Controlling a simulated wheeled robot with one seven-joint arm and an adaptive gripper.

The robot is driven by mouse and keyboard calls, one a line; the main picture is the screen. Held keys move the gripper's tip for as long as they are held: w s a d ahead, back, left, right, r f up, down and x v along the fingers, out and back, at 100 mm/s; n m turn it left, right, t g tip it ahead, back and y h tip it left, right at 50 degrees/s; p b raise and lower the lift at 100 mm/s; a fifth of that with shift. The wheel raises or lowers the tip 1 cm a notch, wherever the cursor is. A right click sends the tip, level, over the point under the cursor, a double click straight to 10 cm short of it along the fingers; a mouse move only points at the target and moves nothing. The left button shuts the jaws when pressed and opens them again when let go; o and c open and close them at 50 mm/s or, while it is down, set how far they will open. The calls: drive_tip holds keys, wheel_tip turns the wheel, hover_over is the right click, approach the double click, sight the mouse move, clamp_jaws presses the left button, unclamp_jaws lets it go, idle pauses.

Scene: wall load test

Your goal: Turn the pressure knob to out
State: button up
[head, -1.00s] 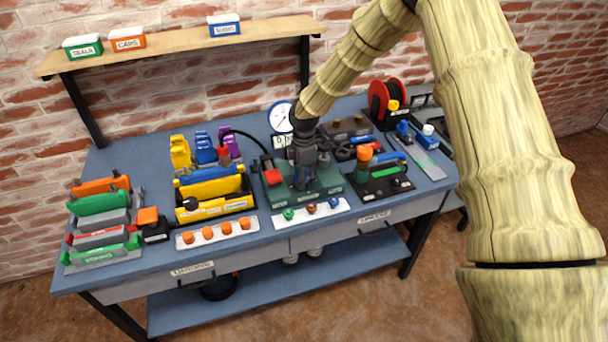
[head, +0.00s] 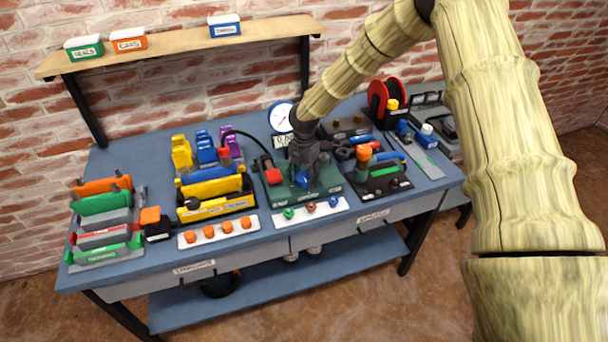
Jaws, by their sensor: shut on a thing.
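The green test base (head: 329,187) stands near the middle of the blue bench, with a round white gauge (head: 281,117) behind it. My dark gripper (head: 305,173) is low over the base, tilted, and shut on a blue knob (head: 303,181). The knob's lower front shows just below the fingers. My fingers hide its upper part and any pointer on it. The labels on the base are too small to read, so I cannot tell the knob's setting.
An orange-topped part (head: 363,153) stands close on the right. A white strip with coloured buttons (head: 337,208) lies in front. Yellow and blue parts crowd the left.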

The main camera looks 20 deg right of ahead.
sight(305, 176)
drive_tip(key=shift+n, duration=0.5)
drive_tip(key=o, duration=1)
drive_tip(key=shift+d, duration=0.1)
drive_tip(key=shift+o, duration=0.2)
wheel_tip(305, 176, up, 12)
idle(0.3)
